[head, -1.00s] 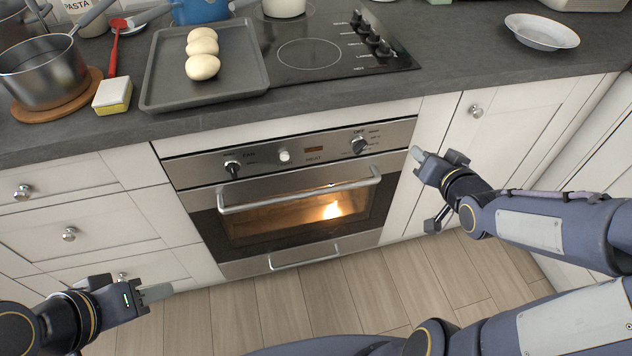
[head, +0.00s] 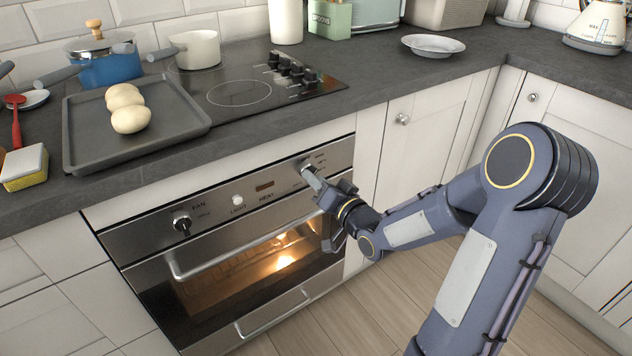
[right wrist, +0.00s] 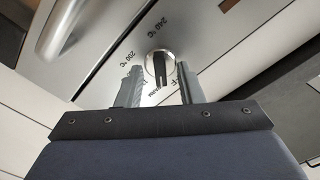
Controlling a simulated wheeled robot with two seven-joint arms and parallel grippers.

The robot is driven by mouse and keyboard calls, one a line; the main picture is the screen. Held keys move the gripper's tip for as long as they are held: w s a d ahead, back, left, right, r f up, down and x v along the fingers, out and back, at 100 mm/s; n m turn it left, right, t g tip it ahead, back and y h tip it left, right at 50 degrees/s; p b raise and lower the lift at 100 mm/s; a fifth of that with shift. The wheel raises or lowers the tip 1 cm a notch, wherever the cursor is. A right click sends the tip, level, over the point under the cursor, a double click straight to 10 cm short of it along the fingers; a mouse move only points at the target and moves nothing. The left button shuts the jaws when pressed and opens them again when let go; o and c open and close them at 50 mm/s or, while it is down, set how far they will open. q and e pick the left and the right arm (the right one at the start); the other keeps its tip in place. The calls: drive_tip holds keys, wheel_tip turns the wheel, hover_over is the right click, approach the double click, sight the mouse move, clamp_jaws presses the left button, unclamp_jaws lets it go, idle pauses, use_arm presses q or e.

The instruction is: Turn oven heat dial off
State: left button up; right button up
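The oven (head: 215,250) has a steel control panel with its window glowing orange. Its heat dial (right wrist: 160,66) is a round silver knob with a dark grip bar, on the right of the panel. In the right wrist view the bar stands nearly upright; printed temperatures lie to its left, and lettering near the right finger is partly covered. My right gripper (right wrist: 159,76) is open, one finger on each side of the dial's lower part; I cannot tell whether they touch it. In the head view the right gripper (head: 313,178) partly hides the dial. My left gripper is out of view.
The fan dial (head: 182,222) and light button (head: 238,200) are further left on the panel. The oven handle (head: 265,238) sticks out below. Above are the worktop, a tray (head: 165,140) with eggs or buns, and a hob (head: 250,92) with several black knobs.

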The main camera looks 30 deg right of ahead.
drive_tip(key=shift+w, duration=0.3)
clamp_jaws()
